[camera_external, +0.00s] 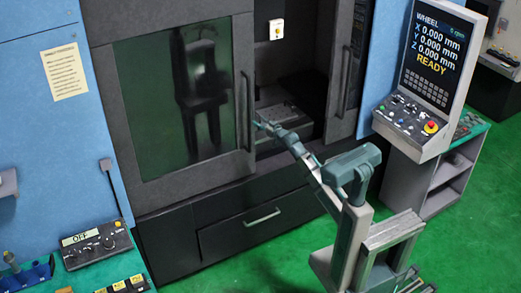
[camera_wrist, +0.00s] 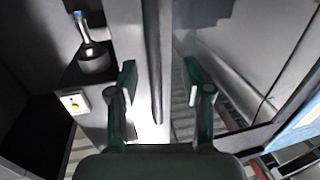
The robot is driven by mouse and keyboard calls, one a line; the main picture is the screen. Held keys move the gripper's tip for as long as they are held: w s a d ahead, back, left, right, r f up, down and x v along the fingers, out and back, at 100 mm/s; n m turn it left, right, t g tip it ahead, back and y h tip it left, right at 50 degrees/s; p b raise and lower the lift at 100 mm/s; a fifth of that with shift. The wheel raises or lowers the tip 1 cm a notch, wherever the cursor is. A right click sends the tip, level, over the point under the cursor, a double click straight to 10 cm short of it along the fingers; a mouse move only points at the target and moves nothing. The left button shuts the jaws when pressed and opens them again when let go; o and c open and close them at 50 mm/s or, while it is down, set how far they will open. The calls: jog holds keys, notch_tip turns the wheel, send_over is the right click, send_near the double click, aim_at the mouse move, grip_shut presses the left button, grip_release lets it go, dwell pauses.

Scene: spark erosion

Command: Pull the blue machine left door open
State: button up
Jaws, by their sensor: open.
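The left door (camera_external: 160,130) of the blue machine has a dark grey frame and a large glass pane. Its dark upright handle (camera_external: 245,112) runs along its right edge. A gap with the machine's interior shows to the right of this door. My gripper (camera_external: 259,125) is at the handle's lower part in the external view; contact cannot be told. In the wrist view, my gripper (camera_wrist: 160,72) is open, its two green fingers apart. The dark handle bar (camera_wrist: 153,60) appears between them, with space on both sides.
The right door (camera_external: 345,70) with its own handle stands right of the gap. A small box with a yellow button (camera_external: 276,30) is inside. A drawer (camera_external: 255,220) is below, a control panel (camera_external: 425,85) at right. Green floor (camera_external: 460,230) is clear at right.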

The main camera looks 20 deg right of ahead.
jog(key=d+p+x, duration=0.1)
jog(key=p+x, duration=0.1)
jog(key=x, duration=0.8)
jog(key=shift+w+r, duration=0.3)
jog(key=shift+w, duration=0.15)
jog(key=shift+a, duration=0.1)
grip_shut()
